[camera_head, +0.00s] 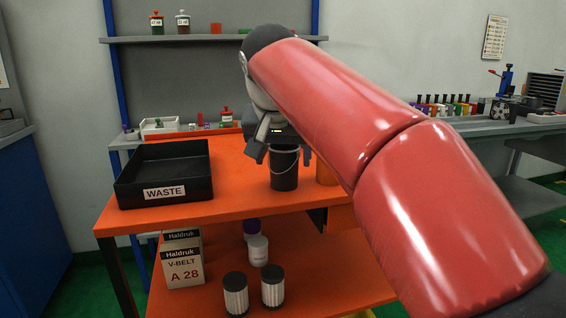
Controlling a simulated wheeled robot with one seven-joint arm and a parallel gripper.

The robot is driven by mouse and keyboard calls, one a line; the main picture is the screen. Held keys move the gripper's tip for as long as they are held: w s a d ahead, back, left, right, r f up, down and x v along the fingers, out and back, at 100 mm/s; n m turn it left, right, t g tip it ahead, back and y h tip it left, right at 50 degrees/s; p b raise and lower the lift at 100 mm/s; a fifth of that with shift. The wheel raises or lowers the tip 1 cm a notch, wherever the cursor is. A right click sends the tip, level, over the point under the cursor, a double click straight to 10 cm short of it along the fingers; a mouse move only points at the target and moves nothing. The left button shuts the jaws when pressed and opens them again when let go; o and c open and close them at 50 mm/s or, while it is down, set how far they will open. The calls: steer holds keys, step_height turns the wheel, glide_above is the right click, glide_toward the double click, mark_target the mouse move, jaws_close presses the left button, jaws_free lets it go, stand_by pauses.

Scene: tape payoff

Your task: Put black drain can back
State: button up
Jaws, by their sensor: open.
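The black drain can (284,171) stands upright on the orange table (230,213), with a thin wire handle across its front. My gripper (281,156) is open, pointing down over the can. One finger is left of the can and the other is at its right side. Whether the fingers touch the can cannot be told. My red arm comes in from the right and hides part of the table and what is behind it.
A black WASTE tray (160,190) stands left of the can. An orange container (326,174) is close on the right, partly hidden by my arm. The lower shelf (335,270) holds a V-belt box (183,262), two filters and white tubs. The table front between tray and can is clear.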

steer(key=p+v, duration=0.1)
steer(key=v, duration=0.7)
steer(key=shift+r, duration=0.15)
steer(key=s+d+f+n, duration=0.1)
steer(key=s+d+f, duration=0.7)
steer(key=d+f, duration=0.4)
steer(key=s+d+f, duration=0.2)
steer(key=s+f, duration=0.3)
steer(key=f, duration=0.4)
steer(key=s+d+f+g, duration=0.1)
steer(key=s+d+f, duration=0.1)
steer(key=s+f, duration=0.4)
step_height(320, 180, down, 3)
steer(key=shift+s+d+f+y, duration=0.15)
steer(key=shift+s+y, duration=0.1)
steer(key=shift+y, duration=0.15)
